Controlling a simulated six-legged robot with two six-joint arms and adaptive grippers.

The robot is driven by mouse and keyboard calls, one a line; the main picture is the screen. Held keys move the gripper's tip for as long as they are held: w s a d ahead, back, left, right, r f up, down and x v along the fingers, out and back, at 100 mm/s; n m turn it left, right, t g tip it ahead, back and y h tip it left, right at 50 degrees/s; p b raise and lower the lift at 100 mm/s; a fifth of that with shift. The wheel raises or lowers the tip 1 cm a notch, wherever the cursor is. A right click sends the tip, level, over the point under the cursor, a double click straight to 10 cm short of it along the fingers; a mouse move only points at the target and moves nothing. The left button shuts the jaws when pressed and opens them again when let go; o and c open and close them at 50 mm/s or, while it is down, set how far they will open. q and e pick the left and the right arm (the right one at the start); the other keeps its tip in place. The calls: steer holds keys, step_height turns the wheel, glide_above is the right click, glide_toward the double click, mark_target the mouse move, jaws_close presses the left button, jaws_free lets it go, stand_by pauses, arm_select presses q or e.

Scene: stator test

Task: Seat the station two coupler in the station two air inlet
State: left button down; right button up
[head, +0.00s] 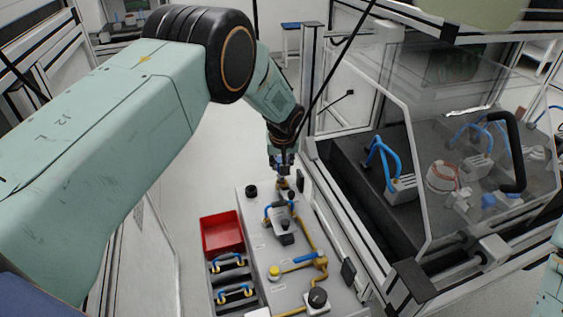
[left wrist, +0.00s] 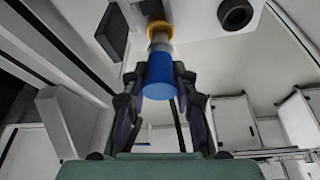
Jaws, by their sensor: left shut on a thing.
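My left gripper (head: 281,160) points down over the far end of the light grey bench panel. In the left wrist view its fingers (left wrist: 160,72) are shut on the blue coupler (left wrist: 160,82), one finger on each side. The coupler's silver end meets or nearly meets a brass-coloured ring, the air inlet (left wrist: 159,29). The two look roughly in line; I cannot tell whether the end is inside the ring. In the head view the gripper mostly hides the coupler, and brass shows just below it (head: 283,185). My right gripper is out of view.
The panel (head: 255,225) carries yellow pipes, a black knob (head: 318,296) and a blue-hosed fitting (head: 284,224) close to my left gripper. A red bin (head: 221,233) and dark trays with blue-handled parts (head: 234,292) lie left. A clear-walled enclosure (head: 440,130) stands right.

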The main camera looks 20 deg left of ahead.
arm_select(q)
steer(key=shift+f, duration=0.3)
steer(key=shift+f+b, duration=0.3)
steer(key=shift+b, duration=0.15)
steer(key=shift+f+b, duration=0.7)
steer(key=shift+f, duration=0.05)
stand_by(0.4)
steer(key=c, duration=1)
jaws_free()
steer(key=shift+o, duration=0.2)
steer(key=shift+s, duration=0.1)
